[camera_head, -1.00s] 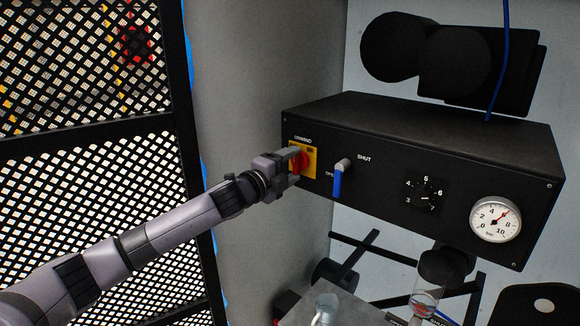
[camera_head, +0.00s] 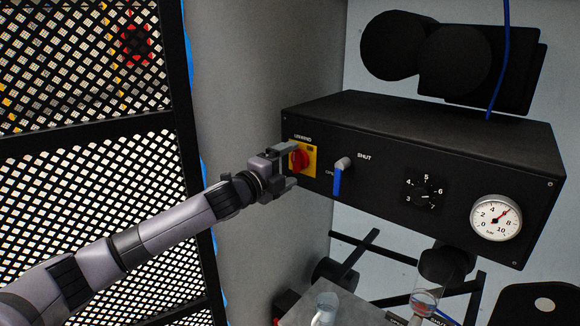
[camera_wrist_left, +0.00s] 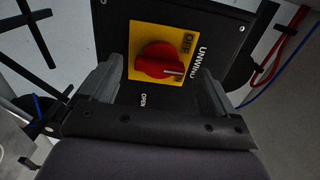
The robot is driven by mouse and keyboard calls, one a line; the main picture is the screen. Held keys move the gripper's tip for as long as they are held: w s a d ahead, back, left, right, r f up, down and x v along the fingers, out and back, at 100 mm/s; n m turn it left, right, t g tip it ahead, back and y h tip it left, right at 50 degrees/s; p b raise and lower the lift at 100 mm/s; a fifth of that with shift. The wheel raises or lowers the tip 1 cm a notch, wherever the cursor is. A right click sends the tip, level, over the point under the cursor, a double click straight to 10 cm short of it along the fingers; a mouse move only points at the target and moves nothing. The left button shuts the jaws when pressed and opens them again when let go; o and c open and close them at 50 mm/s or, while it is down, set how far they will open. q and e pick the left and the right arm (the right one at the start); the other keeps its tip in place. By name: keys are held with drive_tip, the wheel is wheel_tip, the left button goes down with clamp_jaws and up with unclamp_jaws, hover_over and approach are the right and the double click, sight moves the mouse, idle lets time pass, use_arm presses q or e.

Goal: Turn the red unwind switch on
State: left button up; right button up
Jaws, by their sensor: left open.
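The red unwind switch (camera_head: 299,160) is a knob on a yellow plate (camera_head: 312,163) at the left end of the black box's front. My left gripper (camera_head: 291,167) is open, with its two fingers at the plate's left side, one higher and one lower. In the left wrist view, the red knob (camera_wrist_left: 158,61) stands between and beyond the spread fingers (camera_wrist_left: 155,85), with gaps on both sides. Its white mark points right, toward a small label that I cannot read clearly; the OFF label is above that mark. My right gripper is not in view.
A lever with a blue handle (camera_head: 338,180) sits just right of the switch, between SHUT and OPEN labels. A dial (camera_head: 425,193) and a pressure gauge (camera_head: 495,218) are farther right. A black mesh panel (camera_head: 90,200) stands at the left. A cup (camera_head: 326,307) is below.

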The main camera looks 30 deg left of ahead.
use_arm(q)
drive_tip(key=s+b, duration=0.1)
drive_tip(key=s, duration=0.5)
drive_tip(key=shift+a+b, duration=0.2)
drive_tip(key=shift+b, duration=0.2)
drive_tip(key=shift+f, duration=0.1)
drive_tip(key=s+d+f+n+g+h, duration=0.1)
drive_tip(key=s+d+f+n, duration=0.15)
drive_tip(key=f, duration=0.35)
drive_tip(key=s+d+f+n+g, duration=0.1)
drive_tip(key=d+f, duration=0.2)
drive_tip(key=f, duration=0.4)
drive_tip(key=s+d+f+n+g, duration=0.2)
drive_tip(key=s+d+f+n, duration=0.4)
drive_tip(key=s+f, duration=0.5)
drive_tip(key=s+d+f+n+g, duration=0.3)
drive_tip(key=s+d+f+n, duration=0.4)
drive_tip(key=s+f, duration=0.5)
drive_tip(key=shift+d+f+g, duration=0.25)
drive_tip(key=shift+d+g, duration=0.05)
drive_tip(key=shift+d, duration=0.25)
